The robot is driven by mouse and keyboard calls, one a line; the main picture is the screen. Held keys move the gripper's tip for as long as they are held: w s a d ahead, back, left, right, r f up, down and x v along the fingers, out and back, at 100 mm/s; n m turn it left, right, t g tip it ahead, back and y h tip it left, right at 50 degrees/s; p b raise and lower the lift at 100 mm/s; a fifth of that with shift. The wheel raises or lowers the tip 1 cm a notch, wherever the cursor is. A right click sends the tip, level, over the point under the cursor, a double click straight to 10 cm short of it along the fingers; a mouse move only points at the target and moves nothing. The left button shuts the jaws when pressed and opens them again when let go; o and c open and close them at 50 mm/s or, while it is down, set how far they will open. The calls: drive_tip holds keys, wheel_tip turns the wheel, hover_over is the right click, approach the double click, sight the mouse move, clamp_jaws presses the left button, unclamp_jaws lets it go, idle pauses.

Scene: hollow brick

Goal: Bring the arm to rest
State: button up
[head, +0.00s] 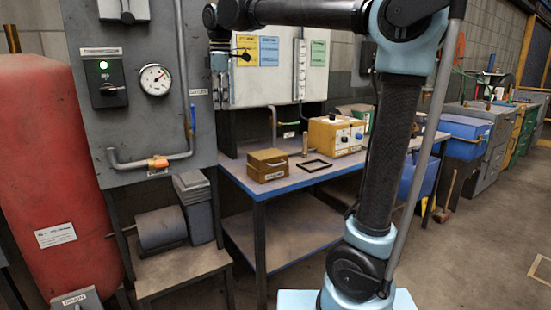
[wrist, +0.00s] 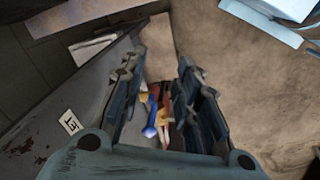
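My gripper (wrist: 160,68) shows in the wrist view with its two dark fingers spread apart. Nothing is held between them. Small blue, orange and red things (wrist: 153,118) show beyond the gap, too blurred to name. In the head view my arm rises from the lower middle, bends at the top and reaches left. Its end, with my gripper (head: 221,88), hangs in front of the wall panels above the workbench (head: 285,184). The fingers are small and dark there.
A brown box (head: 267,165), a black frame (head: 314,165) and a yellow control box (head: 335,135) are on the workbench. A red tank (head: 60,180) and a grey switch panel (head: 140,125) stand left. Blue bins (head: 465,132) stand at the right. Floor at the far right is clear.

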drive_tip(key=s+d+f+m, duration=0.3)
drive_tip(key=d+f+m, duration=0.35)
drive_tip(key=d, duration=0.65)
drive_tip(key=s+d+f+m, duration=0.3)
drive_tip(key=d+f, duration=0.6)
drive_tip(key=d, duration=0.3)
drive_tip(key=s+d+f+m, duration=0.5)
drive_tip(key=s+d+f, duration=0.1)
drive_tip(key=f, duration=0.4)
drive_tip(key=s+d+f+m+t, duration=0.1)
drive_tip(key=s+d+f+m, duration=0.3)
drive_tip(key=s+d+f, duration=0.3)
wheel_tip(320, 180, down, 4)
drive_tip(key=shift+s+d+f+m, duration=0.25)
drive_tip(key=shift+s+d+m, duration=0.05)
drive_tip(key=shift+s+m, duration=0.05)
drive_tip(key=shift+w+f, duration=0.2)
drive_tip(key=shift+w, duration=0.3)
